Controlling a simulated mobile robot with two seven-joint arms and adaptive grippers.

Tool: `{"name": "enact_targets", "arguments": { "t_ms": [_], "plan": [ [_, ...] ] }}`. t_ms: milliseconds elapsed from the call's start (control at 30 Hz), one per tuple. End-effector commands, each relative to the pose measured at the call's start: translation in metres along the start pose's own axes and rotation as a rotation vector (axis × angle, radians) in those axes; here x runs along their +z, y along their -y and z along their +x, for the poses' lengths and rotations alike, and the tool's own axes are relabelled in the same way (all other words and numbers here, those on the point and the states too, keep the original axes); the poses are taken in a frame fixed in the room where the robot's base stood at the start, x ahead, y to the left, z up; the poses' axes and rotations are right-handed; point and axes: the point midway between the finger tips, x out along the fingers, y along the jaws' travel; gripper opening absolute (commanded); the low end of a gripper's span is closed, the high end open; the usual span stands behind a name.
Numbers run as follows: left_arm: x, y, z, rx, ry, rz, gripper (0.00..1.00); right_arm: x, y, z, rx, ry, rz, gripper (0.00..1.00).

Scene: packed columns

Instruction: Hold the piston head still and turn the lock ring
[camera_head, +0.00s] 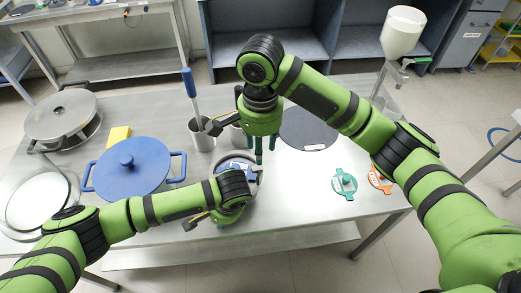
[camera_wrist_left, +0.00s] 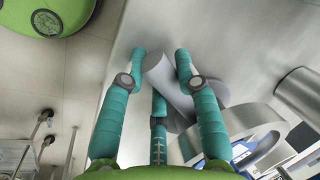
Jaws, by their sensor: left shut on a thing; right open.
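A round assembly with a blue-and-white top (camera_head: 236,166) and a silver ring (camera_wrist_left: 262,128) stands on the table at the centre, partly hidden by my arms. I cannot tell which part is the piston head and which the lock ring. My left gripper (camera_head: 236,190) is low at its near side, its fingers hidden in the head view. In the left wrist view, its teal fingers (camera_wrist_left: 160,78) are shut on a grey bar (camera_wrist_left: 168,88) beside the silver ring. My right gripper (camera_head: 259,150) is open, pointing down at the assembly's right side; I cannot tell whether it touches.
A blue lidded pot (camera_head: 133,168) and a silver pot (camera_head: 62,115) stand to the left, near a yellow block (camera_head: 119,136). A metal cup (camera_head: 201,136) holds a blue-handled tool (camera_head: 189,84). A dark disc (camera_head: 308,129), a green part (camera_head: 343,184) and an orange part (camera_head: 380,180) lie right.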

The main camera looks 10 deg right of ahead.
Motion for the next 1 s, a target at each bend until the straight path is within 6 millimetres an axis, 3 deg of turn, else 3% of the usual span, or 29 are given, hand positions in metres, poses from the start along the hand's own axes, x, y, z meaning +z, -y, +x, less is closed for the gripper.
{"name": "enact_targets", "arguments": {
  "t_ms": [267,300,367,767,1000],
  "plan": [
    [0.0,0.001,0.0,-0.002,0.0,-0.003,0.0,0.0,0.0,0.0,0.0,0.0,0.0,0.42],
    [0.0,0.001,0.0,-0.002,0.0,-0.003,0.4,0.0,0.0,0.0,0.0,0.0,0.0,0.42],
    [0.0,0.001,0.0,-0.002,0.0,-0.003,0.59,0.0,0.0,0.0,0.0,0.0,0.0,0.42],
    [0.0,0.0,-0.004,0.001,-0.001,-0.001,0.59,0.0,0.0,0.001,0.001,0.0,0.0,0.42],
    [-0.001,0.0,-0.045,0.001,-0.004,0.0,0.59,0.0,0.0,0.001,0.001,0.0,0.0,0.42]
  ]
}}
